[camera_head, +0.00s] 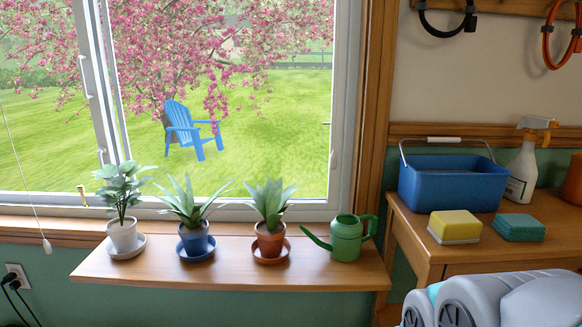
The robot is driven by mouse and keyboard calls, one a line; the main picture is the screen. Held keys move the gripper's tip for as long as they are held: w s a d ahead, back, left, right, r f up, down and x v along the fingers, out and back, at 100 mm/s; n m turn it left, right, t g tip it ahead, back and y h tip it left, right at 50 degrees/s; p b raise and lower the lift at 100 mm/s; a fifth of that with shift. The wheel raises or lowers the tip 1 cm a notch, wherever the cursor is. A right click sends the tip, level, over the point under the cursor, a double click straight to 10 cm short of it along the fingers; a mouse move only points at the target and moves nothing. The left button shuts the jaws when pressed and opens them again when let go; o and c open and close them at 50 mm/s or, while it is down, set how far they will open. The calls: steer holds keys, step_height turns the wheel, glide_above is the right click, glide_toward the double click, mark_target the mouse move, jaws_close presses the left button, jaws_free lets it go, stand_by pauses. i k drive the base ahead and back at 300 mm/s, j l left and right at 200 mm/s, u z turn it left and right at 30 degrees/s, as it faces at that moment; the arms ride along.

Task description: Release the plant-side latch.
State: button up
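The window (230,212) has a white frame with several small fittings. A pale handle (86,78) is on the left upright, with a smaller pale fitting (102,157) lower down, close to the leftmost plant. A small yellow piece (82,195) sits at the bottom rail, left of the plants. Another pale fitting (334,160) is on the right upright, above the watering can. I cannot tell which one is the plant-side latch, or whether any is fastened. My grey arm shows at the bottom right, but my gripper is out of view.
A wooden shelf (335,277) below the window holds a white-potted plant (123,236), a blue-potted plant (195,240), a terracotta-potted plant (269,240) and a green watering can (347,238). At right, a table (407,226) bears a blue bucket (452,186), sponges (455,226) and a spray bottle (524,168).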

mark_target(101, 162)
steer(key=i+j+u, duration=0.5)
steer(key=j, duration=0.4)
steer(key=i+j+u, duration=0.5)
steer(key=i+j, duration=0.2)
steer(key=j+u, duration=0.1)
steer(key=j, duration=0.15)
steer(key=k+j+u, duration=0.1)
steer(key=l, duration=0.3)
steer(key=i+l, duration=0.15)
steer(key=l, duration=0.1)
